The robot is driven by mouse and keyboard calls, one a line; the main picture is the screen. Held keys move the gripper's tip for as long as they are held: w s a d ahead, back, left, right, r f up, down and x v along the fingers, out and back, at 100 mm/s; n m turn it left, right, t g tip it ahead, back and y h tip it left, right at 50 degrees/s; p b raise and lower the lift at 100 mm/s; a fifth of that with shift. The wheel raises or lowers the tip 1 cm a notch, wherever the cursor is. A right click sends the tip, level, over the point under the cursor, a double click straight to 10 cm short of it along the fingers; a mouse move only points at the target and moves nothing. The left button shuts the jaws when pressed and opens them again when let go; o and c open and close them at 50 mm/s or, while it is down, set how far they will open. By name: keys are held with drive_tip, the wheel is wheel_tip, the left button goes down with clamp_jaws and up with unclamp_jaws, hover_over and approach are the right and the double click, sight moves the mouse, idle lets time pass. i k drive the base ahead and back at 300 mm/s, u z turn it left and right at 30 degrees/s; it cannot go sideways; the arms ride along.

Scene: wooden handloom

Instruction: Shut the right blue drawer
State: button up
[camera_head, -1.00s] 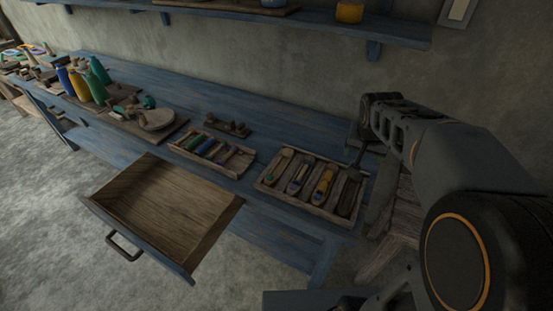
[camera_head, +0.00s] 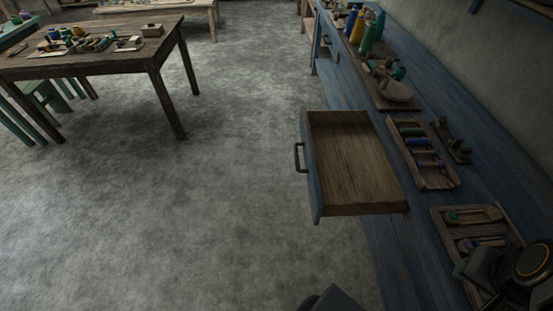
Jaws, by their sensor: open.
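The right blue drawer (camera_head: 314,187) stands pulled well out from the blue workbench. Its wooden inside (camera_head: 350,155) is empty. Its blue front faces left and carries a dark bar handle (camera_head: 299,157). My gripper (camera_head: 482,268) shows only in part at the lower right, dark and cut by the frame edge, over the near tray and apart from the drawer. It is open, with nothing seen in it; its fingertips are hard to make out.
The blue workbench (camera_head: 400,258) carries a tray of spools (camera_head: 436,178), a near tray of shuttles (camera_head: 447,232) and several bottles (camera_head: 368,35). The floor (camera_head: 220,190) left of the drawer is clear. A wooden table (camera_head: 100,68) stands at the upper left.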

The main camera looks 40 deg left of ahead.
sight(349, 171)
drive_tip(key=u, duration=0.7)
drive_tip(key=k, duration=0.1)
drive_tip(key=u, duration=1.15)
drive_tip(key=i, duration=0.45)
drive_tip(key=u, duration=1.45)
